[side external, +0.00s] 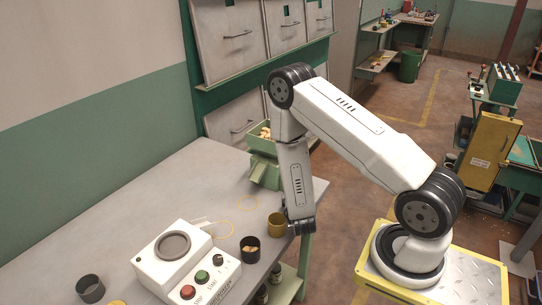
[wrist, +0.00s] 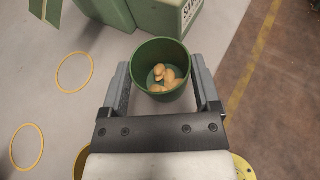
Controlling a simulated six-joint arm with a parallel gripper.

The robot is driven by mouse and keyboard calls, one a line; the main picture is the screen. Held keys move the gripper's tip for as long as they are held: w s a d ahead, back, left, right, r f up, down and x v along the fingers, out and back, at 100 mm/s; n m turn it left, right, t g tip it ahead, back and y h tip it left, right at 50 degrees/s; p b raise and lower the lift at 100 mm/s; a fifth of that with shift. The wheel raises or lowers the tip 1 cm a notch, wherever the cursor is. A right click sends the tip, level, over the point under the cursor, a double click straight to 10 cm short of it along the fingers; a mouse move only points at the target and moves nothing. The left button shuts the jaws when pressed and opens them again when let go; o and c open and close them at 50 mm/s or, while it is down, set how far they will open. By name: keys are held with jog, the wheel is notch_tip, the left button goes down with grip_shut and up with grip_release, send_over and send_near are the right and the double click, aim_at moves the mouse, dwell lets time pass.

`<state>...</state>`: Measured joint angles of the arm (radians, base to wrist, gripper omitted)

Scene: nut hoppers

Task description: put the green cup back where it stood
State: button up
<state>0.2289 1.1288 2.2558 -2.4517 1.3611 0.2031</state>
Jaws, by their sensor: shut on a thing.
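The green cup (wrist: 161,55) is between the two fingers of my gripper (wrist: 160,88) in the wrist view, upright, with several tan nuts (wrist: 166,76) inside. My gripper is shut on it, close to the table's right edge. Two thin yellow rings lie bare on the table to the left in the wrist view, one upper (wrist: 91,72) and one lower (wrist: 42,148).
A green hopper (side external: 264,172) with nuts stands at the table's back right. The back left is clear.

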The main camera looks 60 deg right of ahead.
jog(key=shift+f, duration=0.35)
jog(key=o, duration=1.3)
jog(key=shift+r, duration=0.15)
jog(key=shift+v, duration=6)
jog(key=shift+s, duration=0.1)
